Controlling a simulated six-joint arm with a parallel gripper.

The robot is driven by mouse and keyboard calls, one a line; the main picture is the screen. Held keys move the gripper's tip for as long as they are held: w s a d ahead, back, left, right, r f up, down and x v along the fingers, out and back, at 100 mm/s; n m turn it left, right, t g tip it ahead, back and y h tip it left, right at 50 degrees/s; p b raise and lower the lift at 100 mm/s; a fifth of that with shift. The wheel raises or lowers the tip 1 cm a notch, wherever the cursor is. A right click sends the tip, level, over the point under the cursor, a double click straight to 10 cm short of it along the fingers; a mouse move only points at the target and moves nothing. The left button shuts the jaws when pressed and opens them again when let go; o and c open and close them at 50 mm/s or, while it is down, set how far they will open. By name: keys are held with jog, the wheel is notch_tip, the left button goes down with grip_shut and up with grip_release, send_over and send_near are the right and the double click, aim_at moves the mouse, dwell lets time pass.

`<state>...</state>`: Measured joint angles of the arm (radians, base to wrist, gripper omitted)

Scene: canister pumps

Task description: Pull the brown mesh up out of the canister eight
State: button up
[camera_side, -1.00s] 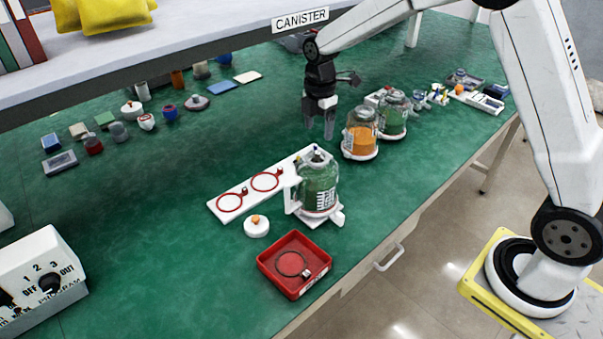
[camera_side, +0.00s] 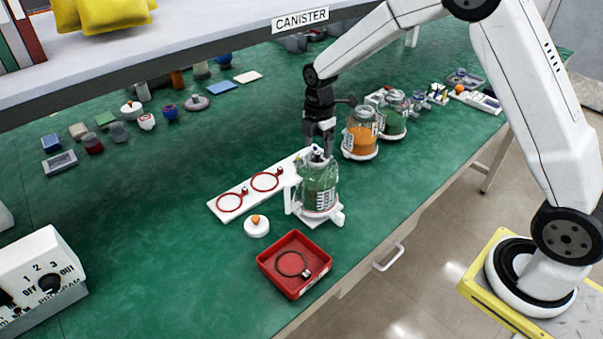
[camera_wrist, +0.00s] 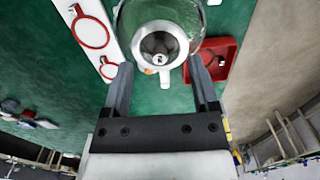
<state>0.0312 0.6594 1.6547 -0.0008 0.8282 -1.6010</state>
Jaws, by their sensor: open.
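A clear canister with green contents (camera_side: 319,188) stands upright in a white holder (camera_side: 291,197) on the green bench. Its white-rimmed round mouth (camera_wrist: 160,43) is open in the wrist view, with a grey fitting inside. I cannot pick out a brown mesh or read a number on the canister. My gripper (camera_side: 321,152) points down at the canister top, very close to it; whether they touch is unclear. In the wrist view my gripper (camera_wrist: 161,66) is open and empty, one finger to each side of the mouth.
A white lid with an orange knob (camera_side: 256,226) and a red tray holding a dark ring (camera_side: 292,290) lie in front. An orange-filled jar (camera_side: 360,132) stands right. The bench's left middle is clear.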

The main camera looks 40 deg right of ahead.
aim_at(319, 154)
jog(key=shift+f, duration=1)
jog(key=shift+s+f, duration=0.2)
jog(key=shift+f, duration=0.65)
jog(key=shift+o, duration=1)
grip_shut()
jog(key=shift+w+r, duration=0.2)
jog(key=shift+r, duration=0.55)
dwell(0.9)
jog(key=shift+r, duration=1.8)
dwell(1.3)
